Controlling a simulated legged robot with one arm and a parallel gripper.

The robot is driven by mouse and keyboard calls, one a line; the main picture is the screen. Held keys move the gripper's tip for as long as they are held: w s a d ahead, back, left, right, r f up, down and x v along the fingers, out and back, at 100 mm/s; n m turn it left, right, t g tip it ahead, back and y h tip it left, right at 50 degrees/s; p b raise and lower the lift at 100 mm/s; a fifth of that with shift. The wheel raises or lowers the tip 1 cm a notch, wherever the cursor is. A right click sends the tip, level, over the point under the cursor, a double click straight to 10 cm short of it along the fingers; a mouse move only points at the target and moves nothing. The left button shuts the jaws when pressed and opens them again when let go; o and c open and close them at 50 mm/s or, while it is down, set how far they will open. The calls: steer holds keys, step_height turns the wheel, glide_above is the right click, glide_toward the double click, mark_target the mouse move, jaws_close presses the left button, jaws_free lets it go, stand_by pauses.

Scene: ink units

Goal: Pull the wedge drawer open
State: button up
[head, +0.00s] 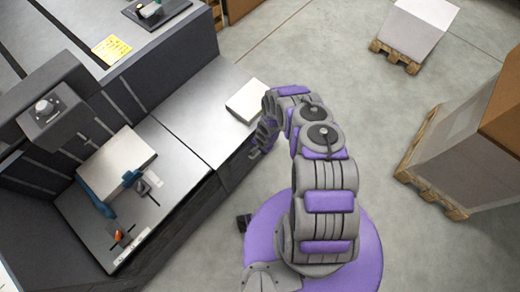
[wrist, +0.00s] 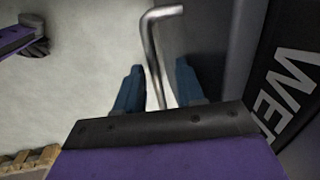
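A bent metal bar handle (wrist: 156,50) stands in the middle of the wrist view. My gripper (wrist: 159,70) has its two blue fingers apart, one on each side of the bar, with a visible gap to both. The handle's lower end is hidden behind my gripper's body. In the head view my arm reaches to the side of the grey machine. The handle and fingertips cannot be made out there.
The grey machine (head: 205,105) has a pale stack (head: 247,101) on its near edge and another paper stack (head: 117,163) further left. Pallets with boxes (head: 420,25) (head: 465,140) stand on the right. The floor between is clear.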

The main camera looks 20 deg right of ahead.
steer(key=shift+d, duration=0.6)
steer(key=shift+c, duration=0.4)
steer(key=shift+d, duration=0.15)
steer(key=shift+c, duration=0.7)
steer(key=c, duration=0.3)
steer(key=shift+a, duration=0.55)
jaws_close()
steer(key=shift+d, duration=0.3)
